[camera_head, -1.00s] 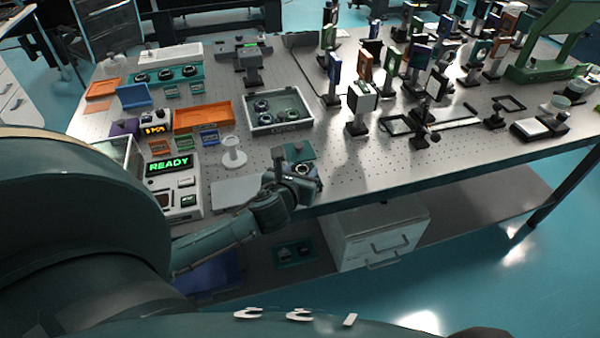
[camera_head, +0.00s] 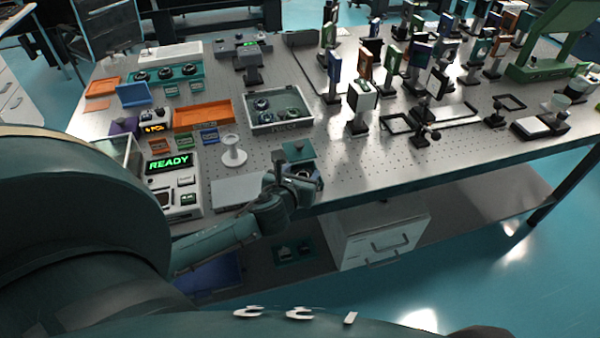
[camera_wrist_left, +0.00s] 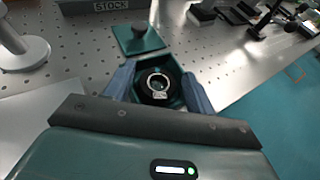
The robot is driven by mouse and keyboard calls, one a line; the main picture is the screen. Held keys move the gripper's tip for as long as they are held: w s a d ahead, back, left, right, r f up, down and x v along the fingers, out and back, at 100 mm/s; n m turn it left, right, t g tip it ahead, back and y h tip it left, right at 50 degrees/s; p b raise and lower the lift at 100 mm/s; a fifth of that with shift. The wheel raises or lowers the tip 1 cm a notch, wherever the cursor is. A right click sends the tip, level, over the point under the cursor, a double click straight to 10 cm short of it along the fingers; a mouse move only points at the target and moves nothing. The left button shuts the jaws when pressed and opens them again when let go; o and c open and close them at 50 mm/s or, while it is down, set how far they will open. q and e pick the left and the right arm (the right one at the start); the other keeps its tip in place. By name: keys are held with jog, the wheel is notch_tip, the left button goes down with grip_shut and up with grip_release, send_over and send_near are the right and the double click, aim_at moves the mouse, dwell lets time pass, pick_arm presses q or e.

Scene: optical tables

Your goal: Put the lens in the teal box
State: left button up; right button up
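The teal box (camera_wrist_left: 174,70) is an open, six-sided box near the front edge of the table; in the head view it is mostly hidden by my gripper. The lens (camera_wrist_left: 158,86), a round glass in a pale ring with a small label, shows inside the box's outline. My left gripper (camera_wrist_left: 158,92) is above the box, its blue fingers spread apart on either side with gaps to the lens. It also shows in the head view (camera_head: 302,178). A teal lid with a dark knob (camera_wrist_left: 138,40) lies just behind the box. My right gripper is not in view.
A grey STOCK tray (camera_head: 279,124) with several round parts stands behind. A white stand (camera_head: 233,152) and a pale plate (camera_head: 238,190) are to the left, beside the READY device (camera_head: 172,185). Several optic mounts stand to the right. The table's front edge is close.

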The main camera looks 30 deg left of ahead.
pick_arm(q)
jog(key=shift+r, duration=0.5)
jog(key=v, duration=1.2)
jog(key=s+d+f+n+g+h, duration=0.1)
jog(key=d+f+n, duration=0.3)
jog(key=n, duration=0.6)
jog(key=s+d+f+n+h, duration=0.3)
jog(key=f+n, duration=0.3)
jog(key=n, duration=0.4)
jog(key=s+d+f+n+g+h, duration=0.1)
jog(key=s+d+f+n, duration=0.3)
jog(key=n, duration=0.6)
jog(key=shift+d+f+g+h, duration=0.3)
jog(key=shift+d+f+h, duration=0.3)
jog(key=shift+f+h, duration=0.25)
jog(key=shift+s, duration=0.1)
